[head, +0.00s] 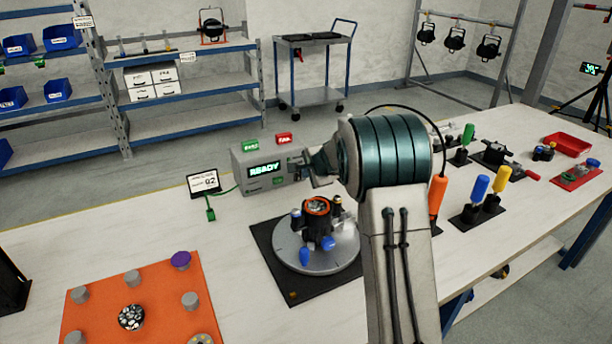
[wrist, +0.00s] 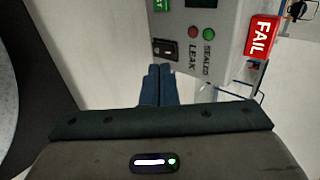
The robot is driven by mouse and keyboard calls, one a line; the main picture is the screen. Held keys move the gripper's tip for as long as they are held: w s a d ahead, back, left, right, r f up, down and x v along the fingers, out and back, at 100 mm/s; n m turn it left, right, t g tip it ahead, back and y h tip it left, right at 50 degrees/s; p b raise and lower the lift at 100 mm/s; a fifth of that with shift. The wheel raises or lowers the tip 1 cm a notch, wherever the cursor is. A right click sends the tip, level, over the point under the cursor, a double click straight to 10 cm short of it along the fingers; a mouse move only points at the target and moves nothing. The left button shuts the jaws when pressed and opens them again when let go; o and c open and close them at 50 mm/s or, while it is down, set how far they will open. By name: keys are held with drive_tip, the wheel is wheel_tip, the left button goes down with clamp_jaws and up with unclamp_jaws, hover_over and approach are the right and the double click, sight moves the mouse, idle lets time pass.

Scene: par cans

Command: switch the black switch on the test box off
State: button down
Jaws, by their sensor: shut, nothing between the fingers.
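The test box (head: 243,176) is a grey case on the table with a lit green READY display (head: 264,169). My gripper (head: 318,181) is beside its right end in the head view. In the wrist view the box face (wrist: 222,14) is at the top, with the black switch (wrist: 165,49) near its lower left corner. My gripper's fingers (wrist: 158,72) are together and empty, with their tips just below the switch in the picture. I cannot tell whether they touch it, nor which way the switch is set. In the head view the switch is too small to make out.
A red LEAK light (wrist: 193,30) and a green SEALED light (wrist: 208,34) are beside the switch. A red FAIL sign (wrist: 262,37) stands at the box's edge. A round turntable (head: 340,256) with a fixture stands in front. A small card display (head: 203,182) stands left.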

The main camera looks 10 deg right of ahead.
drive_tip(key=v, duration=0.5)
drive_tip(key=shift+a+p, duration=0.2)
drive_tip(key=shift+p, duration=0.15)
drive_tip(key=shift+d, duration=0.15)
drive_tip(key=s, duration=0.1)
drive_tip(key=s+d+p, duration=0.1)
drive_tip(key=s+g+p, duration=0.1)
drive_tip(key=shift+s+d+f, duration=0.15)
drive_tip(key=shift+d, duration=0.15)
